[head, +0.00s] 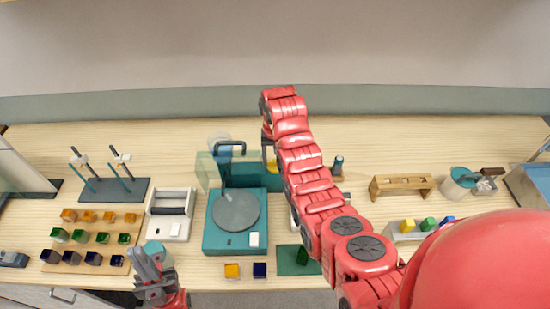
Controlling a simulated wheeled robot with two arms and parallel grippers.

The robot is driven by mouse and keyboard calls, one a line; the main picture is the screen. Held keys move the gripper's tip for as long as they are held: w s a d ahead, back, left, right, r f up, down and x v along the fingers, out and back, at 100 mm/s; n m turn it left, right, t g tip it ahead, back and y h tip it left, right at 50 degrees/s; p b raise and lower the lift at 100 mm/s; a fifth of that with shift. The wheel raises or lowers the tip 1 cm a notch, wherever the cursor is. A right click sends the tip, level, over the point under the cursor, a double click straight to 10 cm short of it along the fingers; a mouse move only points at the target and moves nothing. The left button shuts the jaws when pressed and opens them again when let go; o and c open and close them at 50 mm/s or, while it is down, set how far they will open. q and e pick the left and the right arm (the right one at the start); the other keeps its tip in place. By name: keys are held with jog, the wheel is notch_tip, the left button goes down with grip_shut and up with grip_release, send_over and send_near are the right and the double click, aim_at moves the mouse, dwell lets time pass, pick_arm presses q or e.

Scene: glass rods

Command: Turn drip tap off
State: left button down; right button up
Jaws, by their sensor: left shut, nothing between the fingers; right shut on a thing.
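My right arm reaches from the lower right to the back middle of the bench and bends down at its far end. A bit of yellow (271,164) shows there. I cannot pick out the drip tap, which may be behind the arm.
A teal device with a grey disc (235,212) stands in the middle. A clear pane (207,172) is near its back left. Coloured cubes on a board (92,262) and a rod stand (112,194) are left. A wooden rack (401,187) and a teal-lidded pot (460,180) are right.

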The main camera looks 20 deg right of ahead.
dwell(0.3)
jog(key=o, duration=1.4)
notch_tip(320, 180, up, 7)
jog(key=p, duration=0.7)
jog(key=shift+r, duration=0.1)
jog(key=shift+d+f+b, duration=0.1)
jog(key=shift+f+b, duration=0.25)
jog(key=shift+b, duration=0.15)
jog(key=shift+r, duration=0.25)
notch_tip(320, 180, up, 2)
notch_tip(320, 180, up, 8)
jog(key=b, duration=0.1)
send_over(275, 161)
jog(key=shift+r, duration=0.2)
